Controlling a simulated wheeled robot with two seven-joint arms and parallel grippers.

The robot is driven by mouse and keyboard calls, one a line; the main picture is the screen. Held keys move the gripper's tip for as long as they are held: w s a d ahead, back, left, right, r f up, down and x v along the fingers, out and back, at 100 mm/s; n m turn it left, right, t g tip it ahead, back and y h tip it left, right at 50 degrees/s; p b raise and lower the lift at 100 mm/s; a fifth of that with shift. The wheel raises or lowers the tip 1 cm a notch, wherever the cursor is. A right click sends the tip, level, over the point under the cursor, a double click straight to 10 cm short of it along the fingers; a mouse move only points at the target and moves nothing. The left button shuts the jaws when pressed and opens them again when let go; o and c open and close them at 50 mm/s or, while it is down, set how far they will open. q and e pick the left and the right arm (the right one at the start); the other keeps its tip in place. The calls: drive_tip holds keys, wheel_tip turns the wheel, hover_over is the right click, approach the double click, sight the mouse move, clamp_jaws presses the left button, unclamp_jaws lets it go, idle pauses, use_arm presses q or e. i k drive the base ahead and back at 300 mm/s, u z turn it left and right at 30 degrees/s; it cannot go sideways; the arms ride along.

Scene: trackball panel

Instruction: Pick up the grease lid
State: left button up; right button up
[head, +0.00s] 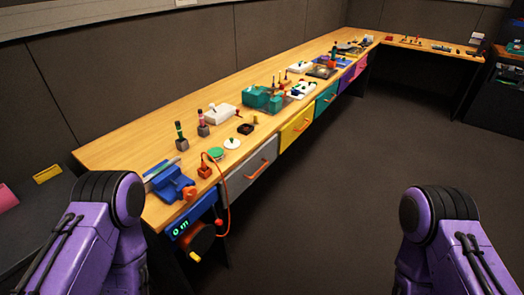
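I cannot tell for sure which piece is the grease lid. Two round flat pieces lie near the front edge of the long wooden workbench (135,150). One is a white disc (232,143) with a small dark knob on top. The other is a green disc (216,153) with a pale rim, just left of it. Nothing covers either disc. Purple links of both my arms show at the lower left and lower right. Neither gripper is in the picture.
A blue vise-like block (170,182) and an orange piece with a cable (205,169) are left of the discs. A small black tray (245,129) and white box (220,114) are behind. Coloured drawers line the front. The dark floor (330,190) is clear.

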sight(231, 143)
drive_tip(key=u, duration=0.45)
drive_tip(key=k, duration=0.2)
drive_tip(key=z, duration=1.75)
drive_tip(key=i, duration=0.9)
drive_tip(key=u, duration=0.85)
drive_tip(key=i, duration=0.7)
drive_tip(key=u, duration=0.65)
